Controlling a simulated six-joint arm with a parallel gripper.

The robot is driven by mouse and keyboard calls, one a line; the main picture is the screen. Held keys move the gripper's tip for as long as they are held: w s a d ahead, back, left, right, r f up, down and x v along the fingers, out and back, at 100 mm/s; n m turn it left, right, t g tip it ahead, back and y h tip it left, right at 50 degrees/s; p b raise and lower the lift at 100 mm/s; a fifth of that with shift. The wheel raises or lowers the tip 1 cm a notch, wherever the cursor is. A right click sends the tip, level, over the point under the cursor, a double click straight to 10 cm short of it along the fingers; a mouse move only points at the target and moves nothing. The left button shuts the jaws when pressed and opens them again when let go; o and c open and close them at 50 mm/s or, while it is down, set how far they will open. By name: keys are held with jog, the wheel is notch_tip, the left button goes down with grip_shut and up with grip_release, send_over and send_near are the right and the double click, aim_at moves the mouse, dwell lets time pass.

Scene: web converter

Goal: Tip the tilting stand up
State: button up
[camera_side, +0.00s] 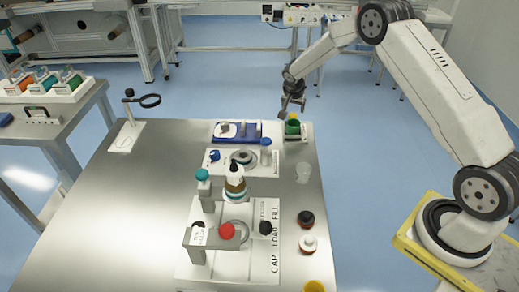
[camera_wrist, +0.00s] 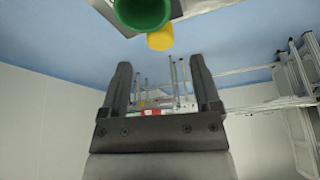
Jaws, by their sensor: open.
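My gripper (camera_side: 289,108) is open and empty above the far right corner of the steel table. In the wrist view its two fingers (camera_wrist: 160,70) stand apart with nothing between them. A green cup-like part (camera_side: 292,127) on a small pale base sits just below the gripper; this may be the tilting stand, but I cannot tell for certain. In the wrist view a green round part (camera_wrist: 142,12) shows at the top edge, partly cut off, beyond the fingertips. A yellow round part (camera_wrist: 160,40) shows beside it.
A blue tray (camera_side: 250,132) with small parts lies left of the green part.

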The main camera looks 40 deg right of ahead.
aim_at(293, 115)
jog(key=shift+x, duration=2.65)
grip_shut()
